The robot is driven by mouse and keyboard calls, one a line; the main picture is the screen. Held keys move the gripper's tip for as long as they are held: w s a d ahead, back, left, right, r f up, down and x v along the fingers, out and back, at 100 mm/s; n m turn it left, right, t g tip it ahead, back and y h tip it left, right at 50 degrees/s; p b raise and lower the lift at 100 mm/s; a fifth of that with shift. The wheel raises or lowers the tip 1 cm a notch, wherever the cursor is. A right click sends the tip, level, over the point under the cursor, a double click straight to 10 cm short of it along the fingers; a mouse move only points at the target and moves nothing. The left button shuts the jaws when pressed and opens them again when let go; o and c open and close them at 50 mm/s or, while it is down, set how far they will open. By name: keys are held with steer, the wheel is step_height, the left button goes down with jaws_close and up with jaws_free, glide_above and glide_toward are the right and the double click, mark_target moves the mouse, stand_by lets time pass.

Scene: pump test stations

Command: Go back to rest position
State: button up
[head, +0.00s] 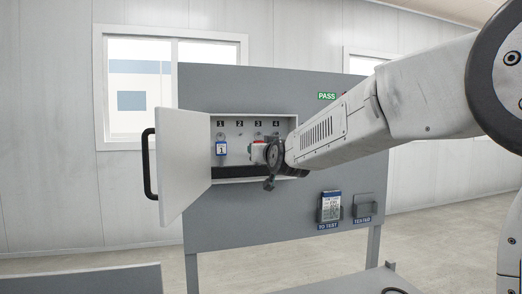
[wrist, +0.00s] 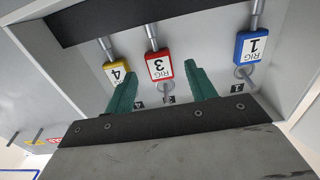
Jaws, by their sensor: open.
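My gripper (wrist: 160,68) is open, its two green fingers spread apart with the red RIG 3 tag (wrist: 157,67) showing between them in the wrist view. I cannot tell whether they touch it. The yellow RIG 4 tag (wrist: 117,72) and blue RIG 1 tag (wrist: 252,46) hang on either side, in the open key cabinet. In the head view, my gripper (head: 268,168) is at the cabinet (head: 204,190), partly covering its right side. The blue tag (head: 221,149) hangs under number 1; the red tag (head: 257,150) is partly hidden by my gripper.
The white cabinet door (head: 181,165) stands open to the left, with a black handle (head: 149,165). Below right on the grey panel (head: 280,222), the TO TEST holder (head: 328,226) has a device in it, and the TESTED holder (head: 363,210) looks empty. A green PASS sign (head: 326,96) sits above.

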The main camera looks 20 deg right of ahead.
steer(key=s+a+f+g+y, duration=0.1)
steer(key=s+f+g, duration=0.7)
steer(key=s+f, duration=0.8)
steer(key=s+d+f+g, duration=0.1)
steer(key=s+f+g, duration=0.1)
steer(key=s, duration=0.8)
steer(key=s+d+f+g, duration=0.1)
steer(key=s+f+g, duration=0.2)
steer(key=s, duration=0.8)
steer(key=s+d+f+g+h, duration=0.1)
steer(key=s+d+f+g, duration=0.1)
steer(key=s, duration=0.9)
steer(key=shift+s+f+g, duration=0.2)
steer(key=shift+f+g, duration=0.4)
steer(key=shift+g, duration=0.3)
